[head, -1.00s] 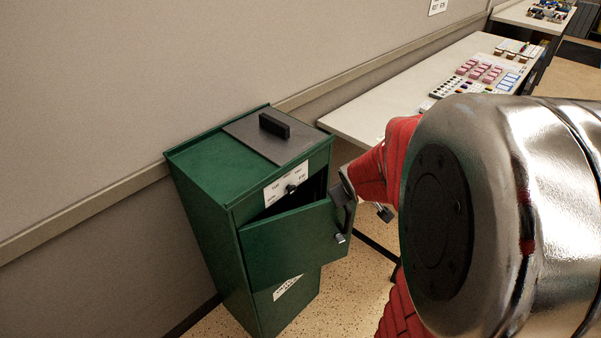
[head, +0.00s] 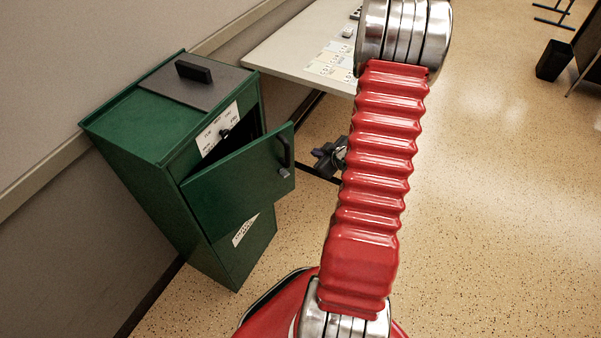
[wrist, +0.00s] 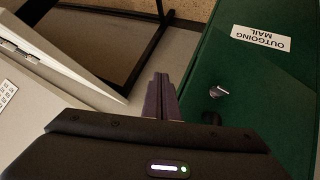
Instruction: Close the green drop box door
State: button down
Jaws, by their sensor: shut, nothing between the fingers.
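The green drop box (head: 165,135) stands at the left in the head view. Its door (head: 235,185) is hinged at its left edge and stands partly open, with a dark gap behind its right edge. A black handle (head: 285,153) and a small metal knob (head: 284,172) sit near its free edge. My gripper (head: 318,158) is just right of that edge, apart from it and partly hidden by my red arm. In the wrist view my gripper's fingers (wrist: 160,97) are shut and empty, beside the green door with its knob (wrist: 218,91).
A white table (head: 290,55) with cards stands behind the box, and its dark leg frame is close beyond my gripper. The wall (head: 60,80) runs along the left. A black bin (head: 553,60) stands far right.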

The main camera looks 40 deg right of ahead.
aim_at(293, 168)
jog(key=s+a+f+m+t, duration=0.1)
jog(key=s+a+f+t, duration=0.2)
jog(key=s+f+t, duration=0.1)
jog(key=s+a+f+m+t+y, duration=0.1)
jog(key=s+a+f+t, duration=0.2)
jog(key=s, duration=0.4)
jog(key=shift+s+a+f+m+t, duration=0.2)
jog(key=shift+f+m+t, duration=0.2)
jog(key=shift+f+t, duration=0.25)
jog(key=shift+w+d, duration=0.2)
jog(key=shift+w, duration=3.35)
jog(key=shift+w+d, duration=0.15)
jog(key=shift+w, duration=3.35)
